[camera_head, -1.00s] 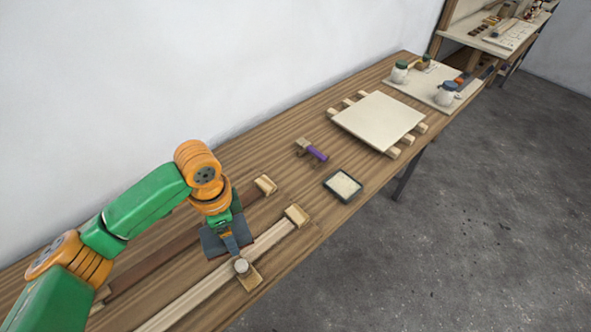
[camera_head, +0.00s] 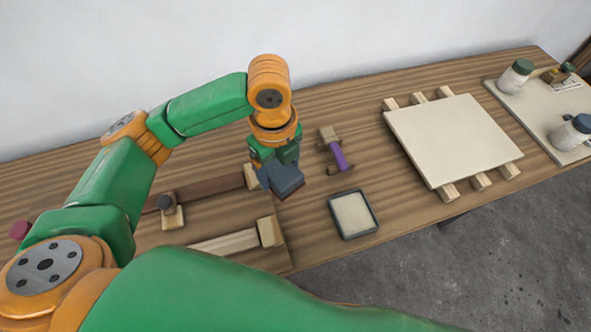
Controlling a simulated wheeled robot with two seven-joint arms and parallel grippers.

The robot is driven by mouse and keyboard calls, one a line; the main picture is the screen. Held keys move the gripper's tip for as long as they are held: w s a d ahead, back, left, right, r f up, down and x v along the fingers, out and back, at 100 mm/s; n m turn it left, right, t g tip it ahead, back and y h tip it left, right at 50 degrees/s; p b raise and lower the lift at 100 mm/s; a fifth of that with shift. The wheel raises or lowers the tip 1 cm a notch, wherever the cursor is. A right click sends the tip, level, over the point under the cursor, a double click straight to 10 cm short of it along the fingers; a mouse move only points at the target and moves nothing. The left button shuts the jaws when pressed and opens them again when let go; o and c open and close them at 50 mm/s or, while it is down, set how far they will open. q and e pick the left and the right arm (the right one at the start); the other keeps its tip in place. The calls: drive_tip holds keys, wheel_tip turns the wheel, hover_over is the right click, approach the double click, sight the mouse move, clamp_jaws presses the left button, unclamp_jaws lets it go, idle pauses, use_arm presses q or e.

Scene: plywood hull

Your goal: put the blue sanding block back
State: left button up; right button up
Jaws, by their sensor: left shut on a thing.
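My left gripper (camera_head: 277,173) points down over the bench and is shut on the blue sanding block (camera_head: 288,182), a dark blue-grey block. The block shows just below and to the right of the fingers, near the ends of the clamps. The fingers partly hide it, and I cannot tell whether it touches the bench. A shallow dark-rimmed tray (camera_head: 375,222) with a pale inside lies to the right and nearer the front edge. My right gripper is not in view.
A purple-handled clamp (camera_head: 338,155) lies between the gripper and a pale panel (camera_head: 453,138) on wooden strips. Long bar clamps (camera_head: 225,242) lie at the left. Jars (camera_head: 516,75) stand on a board at the far right. Bare bench shows behind the gripper.

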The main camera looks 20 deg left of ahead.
use_arm(q)
drive_tip(key=w+f, duration=0.2)
drive_tip(key=w+d+f, duration=0.1)
drive_tip(key=f, duration=0.1)
drive_tip(key=w+f, duration=0.2)
drive_tip(key=shift+w+d+f, duration=0.1)
drive_tip(key=shift+w+d, duration=0.15)
drive_tip(key=shift+w, duration=0.1)
wheel_tip(320, 180, down, 2)
drive_tip(key=shift+s+a+f+p, duration=0.1)
drive_tip(key=shift+s+f+p, duration=0.05)
drive_tip(key=shift+f+p, duration=0.15)
drive_tip(key=shift+f, duration=0.3)
drive_tip(key=o, duration=1.2)
wheel_tip(320, 180, up, 12)
drive_tip(key=b, duration=0.1)
drive_tip(key=shift+r, duration=0.2)
